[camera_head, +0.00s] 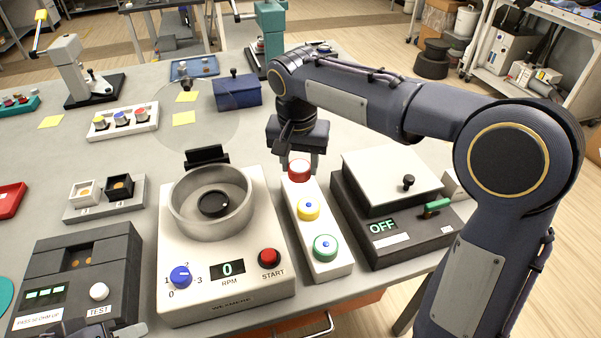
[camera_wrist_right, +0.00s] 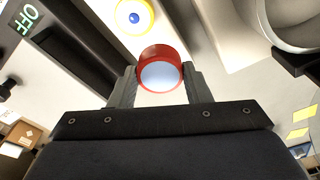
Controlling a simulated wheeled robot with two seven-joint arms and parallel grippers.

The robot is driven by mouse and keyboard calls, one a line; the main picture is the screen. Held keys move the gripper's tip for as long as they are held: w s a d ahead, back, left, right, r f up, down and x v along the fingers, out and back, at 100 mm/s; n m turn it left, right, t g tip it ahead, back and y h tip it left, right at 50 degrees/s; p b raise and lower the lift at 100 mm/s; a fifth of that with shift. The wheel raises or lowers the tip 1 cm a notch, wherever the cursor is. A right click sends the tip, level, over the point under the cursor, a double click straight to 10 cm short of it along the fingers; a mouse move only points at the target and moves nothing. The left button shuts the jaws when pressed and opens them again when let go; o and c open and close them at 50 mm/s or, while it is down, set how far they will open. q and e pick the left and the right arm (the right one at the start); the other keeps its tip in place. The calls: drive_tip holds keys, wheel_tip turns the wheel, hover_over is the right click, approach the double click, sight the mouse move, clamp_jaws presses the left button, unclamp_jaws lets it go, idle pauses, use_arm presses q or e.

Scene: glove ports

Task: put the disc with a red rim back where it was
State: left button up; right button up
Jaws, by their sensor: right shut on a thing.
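The disc with a red rim (camera_head: 299,170) has a pale face. It is between the fingertips of my right gripper (camera_head: 299,158), at the far end of the white rack (camera_head: 327,268). In the right wrist view the red-rimmed disc (camera_wrist_right: 160,72) is gripped between both fingers of the right gripper (camera_wrist_right: 160,84). I cannot tell whether it touches the rack. A yellow-rimmed disc (camera_head: 308,208) and a green-rimmed disc (camera_head: 325,247) sit in the rack, nearer me. A dark part at the bottom left edge may be my left gripper (camera_head: 122,331); its jaws do not show.
A white spinning machine (camera_head: 226,275) with a round bowl (camera_head: 211,202) stands close left of the rack. A dark device with a white lid (camera_head: 390,178) and OFF display stands close right. A blue box (camera_head: 237,93) is farther back. Table space is clear behind the spinner.

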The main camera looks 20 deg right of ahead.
sight(301, 186)
drive_tip(key=w+f, duration=0.1)
drive_tip(key=w+d+f, duration=0.1)
drive_tip(key=f, duration=0.1)
drive_tip(key=shift+w+f, duration=0.15)
drive_tip(key=shift+w, duration=0.15)
drive_tip(key=shift+w+f, duration=0.15)
drive_tip(key=shift+f, duration=1.55)
drive_tip(key=shift+f, duration=0.25)
drive_tip(key=o, duration=1.1)
drive_tip(key=shift+r, duration=0.1)
drive_tip(key=shift+c, duration=0.2)
drive_tip(key=r, duration=0.7)
drive_tip(key=s+r, duration=0.1)
drive_tip(key=r, duration=0.3)
drive_tip(key=shift+s+a+r+p, duration=0.1)
drive_tip(key=shift+a+r+p, duration=0.15)
drive_tip(key=shift+a+p, duration=0.15)
drive_tip(key=shift+s+d+r, duration=0.15)
drive_tip(key=shift+r, duration=0.25)
